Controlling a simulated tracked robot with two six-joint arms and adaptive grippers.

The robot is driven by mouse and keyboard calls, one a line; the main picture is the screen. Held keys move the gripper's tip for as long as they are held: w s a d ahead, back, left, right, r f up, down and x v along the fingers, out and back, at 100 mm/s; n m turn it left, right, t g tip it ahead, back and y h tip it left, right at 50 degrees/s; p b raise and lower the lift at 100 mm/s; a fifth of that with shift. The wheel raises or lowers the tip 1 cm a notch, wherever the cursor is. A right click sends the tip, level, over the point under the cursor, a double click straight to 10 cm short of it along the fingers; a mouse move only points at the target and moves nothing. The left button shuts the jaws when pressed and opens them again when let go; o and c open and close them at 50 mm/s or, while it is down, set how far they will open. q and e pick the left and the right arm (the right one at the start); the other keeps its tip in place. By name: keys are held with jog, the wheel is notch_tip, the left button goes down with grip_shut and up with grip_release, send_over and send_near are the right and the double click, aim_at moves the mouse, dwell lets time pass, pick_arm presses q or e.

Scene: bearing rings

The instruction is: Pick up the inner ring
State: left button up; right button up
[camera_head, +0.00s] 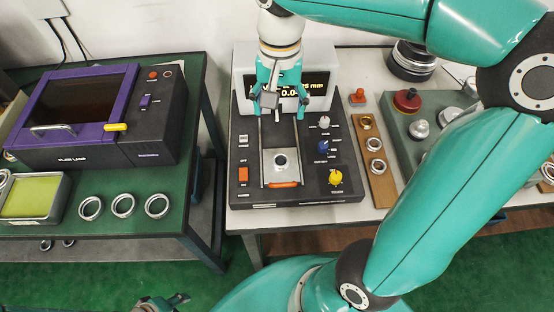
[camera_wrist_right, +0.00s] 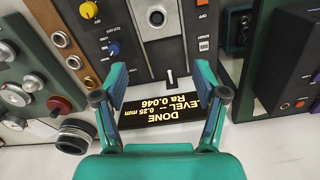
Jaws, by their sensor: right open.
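A small silver ring (camera_head: 281,162), which looks like the inner ring, sits on the light slide plate of the dark measuring machine (camera_head: 245,190). It also shows at the top of the wrist view as a ring (camera_wrist_right: 156,17). My right gripper (camera_head: 279,106) is open and empty, above the back of the machine in front of its display (camera_wrist_right: 150,107), apart from the ring. Its two fingers (camera_wrist_right: 160,95) are spread wide in the wrist view. My left gripper (camera_head: 163,302) shows only partly at the bottom edge of the head view; its jaws are unclear.
Three larger rings (camera_head: 123,205) lie on the green table at left, by a purple-framed machine (camera_head: 95,115) and a tray (camera_head: 62,205). A wooden strip (camera_head: 384,188) with small rings stands right of the measuring machine. A grey-green fixture (camera_head: 400,130) with knobs is beyond it.

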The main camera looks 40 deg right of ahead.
jog(key=f, duration=0.1)
send_over(280, 161)
jog(key=f, duration=0.9)
jog(key=shift+w+d+f, duration=0.15)
jog(key=shift+d+f, duration=0.05)
jog(key=shift+d, duration=0.1)
jog(key=f, duration=0.5)
jog(key=shift+s+a+f, duration=0.3)
jog(key=shift+s+f, duration=0.05)
jog(key=shift+f, duration=0.4)
jog(key=shift+c, duration=0.2)
jog(key=c, duration=1.2)
jog(key=shift+w+r, duration=0.1)
